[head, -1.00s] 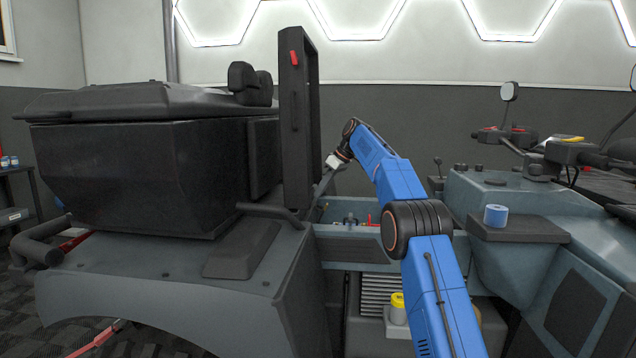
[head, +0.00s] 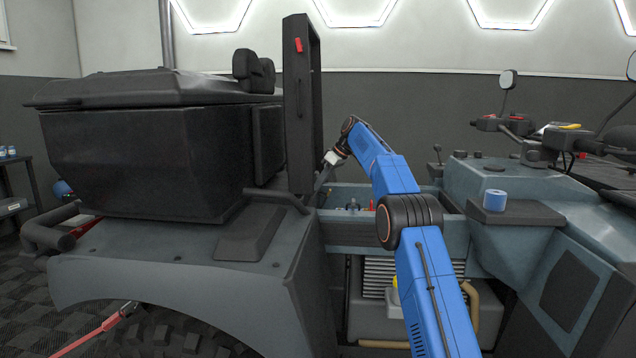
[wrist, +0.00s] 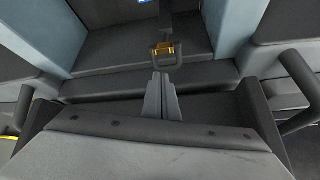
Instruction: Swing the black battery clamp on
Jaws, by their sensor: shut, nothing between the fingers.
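My gripper (head: 322,181) is shut and empty. In the head view it hangs beside the upright black panel, over the left end of the open bay; its tips are hard to see there. In the wrist view its grey fingers (wrist: 160,98) are together, above dark bodywork. I cannot make out the black battery clamp for certain. A small brass-coloured piece (wrist: 163,49) with a dark loop lies beyond the fingertips, apart from them; I cannot tell whether it belongs to the clamp. In the bay, a small red part (head: 372,205) and a small bluish-grey part (head: 352,205) show.
The tall black panel (head: 300,110) with a red tab stands close left of my gripper. A black cargo box (head: 130,160) is further left. A blue tape roll (head: 494,200) sits on a dark ledge (head: 520,225) at right. Dark handles flank the wrist view.

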